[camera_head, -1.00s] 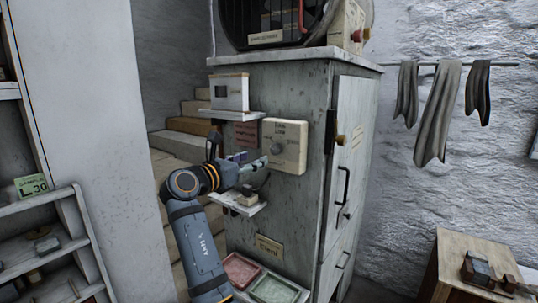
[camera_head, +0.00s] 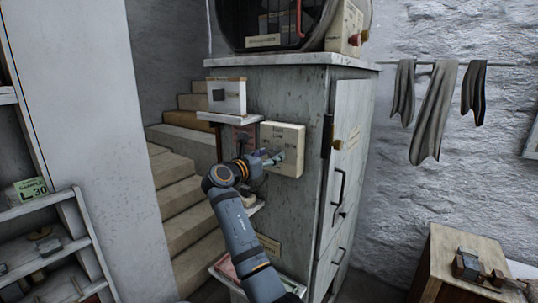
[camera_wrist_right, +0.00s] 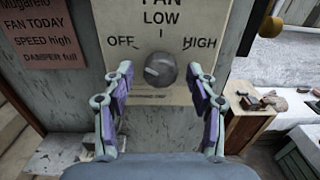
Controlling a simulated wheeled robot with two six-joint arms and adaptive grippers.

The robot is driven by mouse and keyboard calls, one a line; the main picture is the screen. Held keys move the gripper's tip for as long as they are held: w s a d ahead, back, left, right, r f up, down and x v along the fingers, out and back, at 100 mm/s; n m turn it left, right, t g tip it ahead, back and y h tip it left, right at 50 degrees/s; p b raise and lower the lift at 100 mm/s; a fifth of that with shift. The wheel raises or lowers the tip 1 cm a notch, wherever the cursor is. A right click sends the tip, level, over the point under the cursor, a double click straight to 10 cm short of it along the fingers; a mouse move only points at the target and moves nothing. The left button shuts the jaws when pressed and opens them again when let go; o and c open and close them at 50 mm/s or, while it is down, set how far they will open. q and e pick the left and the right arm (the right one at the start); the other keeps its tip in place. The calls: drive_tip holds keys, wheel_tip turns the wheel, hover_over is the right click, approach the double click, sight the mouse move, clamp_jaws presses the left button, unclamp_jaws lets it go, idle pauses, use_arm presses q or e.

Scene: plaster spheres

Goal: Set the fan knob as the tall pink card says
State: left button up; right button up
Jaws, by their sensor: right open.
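The fan plate (camera_head: 291,139) is a cream panel on the front of the grey cabinet. In the right wrist view its grey round knob (camera_wrist_right: 161,69) sits below the words OFF, LOW and HIGH. The knob's pale mark is on its left side, toward OFF. A pink card (camera_wrist_right: 40,38) at the upper left reads FAN TODAY, SPEED high, DAMPER full. My right gripper (camera_wrist_right: 160,72) is open, one finger left and one right of the knob, with a gap on both sides. In the head view my right gripper (camera_head: 270,159) is at the plate. My left gripper is out of view.
A small shelf with a white switch box (camera_head: 227,97) juts out above and left of the plate. The cabinet door with its handles (camera_head: 341,185) is to the right. Trays (camera_head: 227,268) sit low by my right arm. Stairs (camera_head: 180,205) rise behind on the left.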

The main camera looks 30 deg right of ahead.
drive_tip(key=shift+d, duration=0.1)
drive_tip(key=c, duration=1.2)
drive_tip(key=shift+o, duration=0.2)
